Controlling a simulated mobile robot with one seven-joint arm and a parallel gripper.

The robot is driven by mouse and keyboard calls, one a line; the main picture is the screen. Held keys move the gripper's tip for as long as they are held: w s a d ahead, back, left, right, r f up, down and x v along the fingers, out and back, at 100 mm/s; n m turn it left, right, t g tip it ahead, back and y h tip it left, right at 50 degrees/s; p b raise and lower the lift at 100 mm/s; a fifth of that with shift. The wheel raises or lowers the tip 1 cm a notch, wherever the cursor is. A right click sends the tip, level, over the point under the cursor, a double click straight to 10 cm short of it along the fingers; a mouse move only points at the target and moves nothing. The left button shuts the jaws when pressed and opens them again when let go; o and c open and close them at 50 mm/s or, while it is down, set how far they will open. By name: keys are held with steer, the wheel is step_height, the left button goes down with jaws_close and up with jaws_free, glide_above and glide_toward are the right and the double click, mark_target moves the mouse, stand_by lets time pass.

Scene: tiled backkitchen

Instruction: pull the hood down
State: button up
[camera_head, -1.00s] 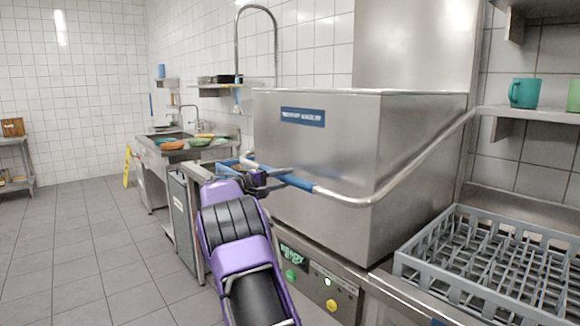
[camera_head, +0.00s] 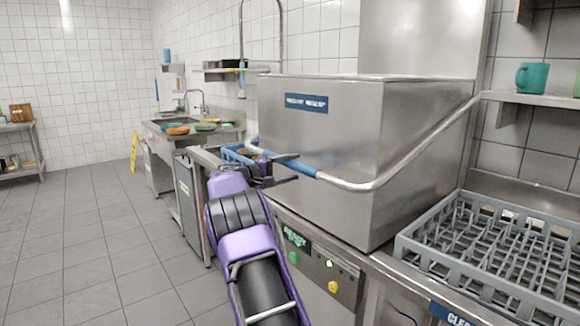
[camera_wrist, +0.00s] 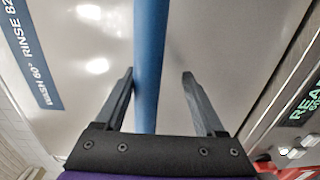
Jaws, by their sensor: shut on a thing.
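The hood (camera_head: 330,165) is a large steel box with a blue label on its front. It sits low, its bottom edge close to the machine front (camera_head: 310,262) and counter. Its bar handle (camera_head: 385,183) runs across the front and up the right side, with a blue grip section on the left. My gripper (camera_head: 288,168) is at this blue grip, shut on it. In the wrist view the blue grip (camera_wrist: 151,50) passes between the two dark fingers of my gripper (camera_wrist: 157,74); contact with each finger is hard to make out.
A grey dish rack (camera_head: 490,250) stands on the counter to the right. A shelf with a teal mug (camera_head: 532,77) is above it. A sink area with coloured dishes (camera_head: 178,130) lies behind left. The tiled floor (camera_head: 90,240) at left is clear.

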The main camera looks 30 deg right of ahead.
steer(key=shift+a+r, duration=0.1)
steer(key=shift+r, duration=0.05)
stand_by(0.3)
steer(key=shift+w+a, duration=0.1)
steer(key=shift+a, duration=0.15)
steer(key=s+a, duration=0.1)
steer(key=a, duration=1.5)
steer(key=shift+s+a+r, duration=0.2)
steer(key=shift+s+a, duration=0.1)
steer(key=shift+a, duration=0.1)
